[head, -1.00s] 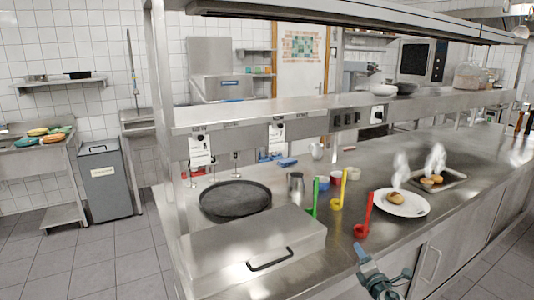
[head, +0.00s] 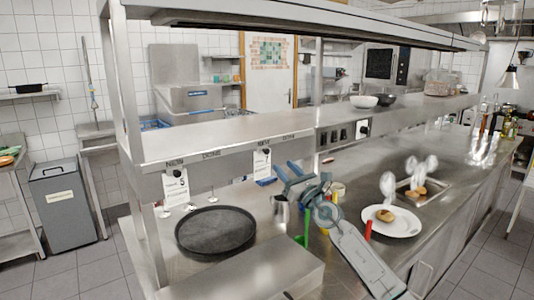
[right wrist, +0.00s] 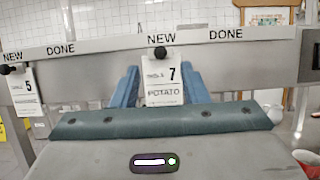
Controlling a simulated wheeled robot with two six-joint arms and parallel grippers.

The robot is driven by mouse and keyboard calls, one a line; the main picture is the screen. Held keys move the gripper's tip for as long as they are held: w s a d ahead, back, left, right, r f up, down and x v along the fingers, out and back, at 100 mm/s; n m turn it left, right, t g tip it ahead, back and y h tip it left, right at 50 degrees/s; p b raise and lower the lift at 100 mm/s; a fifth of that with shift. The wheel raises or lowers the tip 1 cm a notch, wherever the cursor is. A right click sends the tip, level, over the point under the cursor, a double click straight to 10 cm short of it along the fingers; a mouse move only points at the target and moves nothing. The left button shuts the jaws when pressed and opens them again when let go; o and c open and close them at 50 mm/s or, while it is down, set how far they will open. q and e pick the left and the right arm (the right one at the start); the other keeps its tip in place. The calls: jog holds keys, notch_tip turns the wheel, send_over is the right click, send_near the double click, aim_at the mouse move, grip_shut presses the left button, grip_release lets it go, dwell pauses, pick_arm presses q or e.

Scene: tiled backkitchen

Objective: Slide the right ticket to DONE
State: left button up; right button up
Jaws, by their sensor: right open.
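The right ticket (head: 262,163), white, marked 7 and POTATO, hangs from the shelf's front rail under the right NEW label; in the right wrist view the ticket (right wrist: 162,92) has a black knob (right wrist: 160,53) at its top. The right DONE label (right wrist: 226,34) is to its right. My right gripper (head: 284,170) is open, just right of the ticket in the head view. In the right wrist view its blue fingers stand either side of the ticket, apparently not touching it. My left gripper is not in view.
The left ticket (head: 175,187), marked 5, hangs under the left NEW label. Below the shelf are a round black pan (head: 215,232) and a steel pitcher (head: 281,208). A white plate (head: 402,226) with a bun stands to the right, near coloured ladles partly hidden by my arm.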

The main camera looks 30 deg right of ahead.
aim_at(268, 153)
jog(key=x, duration=0.5)
jog(key=f+x, duration=0.1)
jog(key=x, duration=0.1)
jog(key=shift+w+b, duration=0.35)
jog(key=shift+w, duration=0.15)
jog(key=shift+w+r, duration=0.25)
jog(key=shift+r, duration=0.2)
jog(key=shift+w+a, duration=0.1)
jog(key=shift+w, duration=0.3)
jog(key=shift+s, duration=0.1)
grip_shut()
